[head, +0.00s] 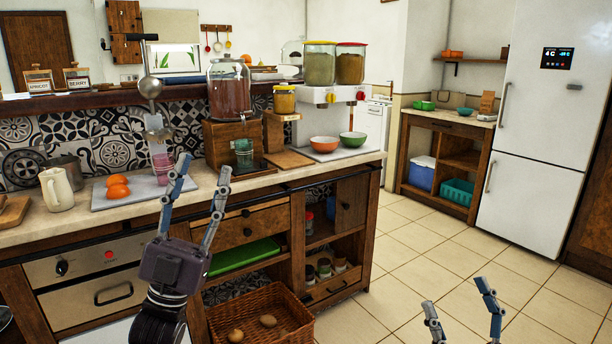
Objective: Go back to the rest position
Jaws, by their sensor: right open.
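My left gripper (204,168) rises from the lower left in front of the counter. Its two fingers point up and stand apart, with nothing between them. My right gripper (455,295) shows only by its fingers at the bottom edge, right of centre, over the tiled floor. Its fingers are apart and nothing shows between them. The rest of the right gripper is out of the picture.
A counter (270,182) bears a drink dispenser (230,90), an orange bowl (324,144), a green bowl (353,139) and a cream jug (57,188). A wicker basket (290,316) sticks out low. The tiled floor (415,250) is clear before the fridge (546,90).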

